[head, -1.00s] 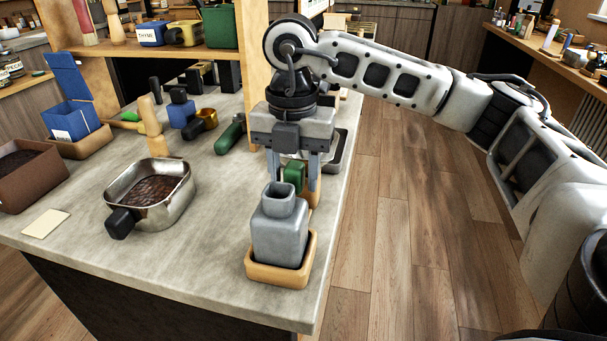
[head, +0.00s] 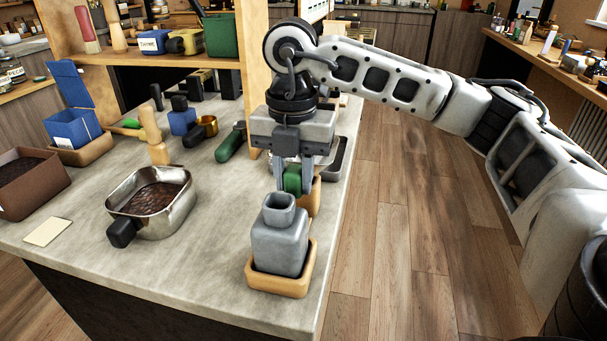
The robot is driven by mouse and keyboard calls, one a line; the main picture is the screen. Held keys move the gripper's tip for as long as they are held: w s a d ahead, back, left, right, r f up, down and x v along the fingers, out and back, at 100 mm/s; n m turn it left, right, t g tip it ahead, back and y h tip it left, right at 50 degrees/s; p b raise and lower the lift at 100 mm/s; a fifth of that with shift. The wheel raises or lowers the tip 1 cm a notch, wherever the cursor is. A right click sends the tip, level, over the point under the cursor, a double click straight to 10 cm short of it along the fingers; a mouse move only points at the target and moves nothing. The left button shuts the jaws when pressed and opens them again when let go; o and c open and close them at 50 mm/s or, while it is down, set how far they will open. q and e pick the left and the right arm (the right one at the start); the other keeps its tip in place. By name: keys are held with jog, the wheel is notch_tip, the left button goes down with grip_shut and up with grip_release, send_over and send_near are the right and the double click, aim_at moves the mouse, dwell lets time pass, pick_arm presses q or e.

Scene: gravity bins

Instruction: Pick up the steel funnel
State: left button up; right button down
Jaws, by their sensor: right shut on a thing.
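My right gripper (head: 292,188) points down over the right side of the counter, its two fingers closed on the green handle of the steel funnel (head: 292,181). The funnel's body is almost wholly hidden behind the fingers and palm, so its shape cannot be made out. I cannot tell whether it still touches the wooden tray (head: 314,197) below and behind it. My left gripper is not in view.
A grey square bottle (head: 279,247) in a wooden tray (head: 277,284) stands just in front of the gripper. A steel pan with brown contents (head: 180,212) is to the left. A shelf post (head: 255,80) rises close behind. The counter between pan and bottle is clear.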

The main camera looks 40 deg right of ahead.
jog(key=shift+r+p, duration=0.3)
jog(key=shift+r, duration=0.25)
jog(key=shift+r+p, duration=1.9)
jog(key=shift+r, duration=0.55)
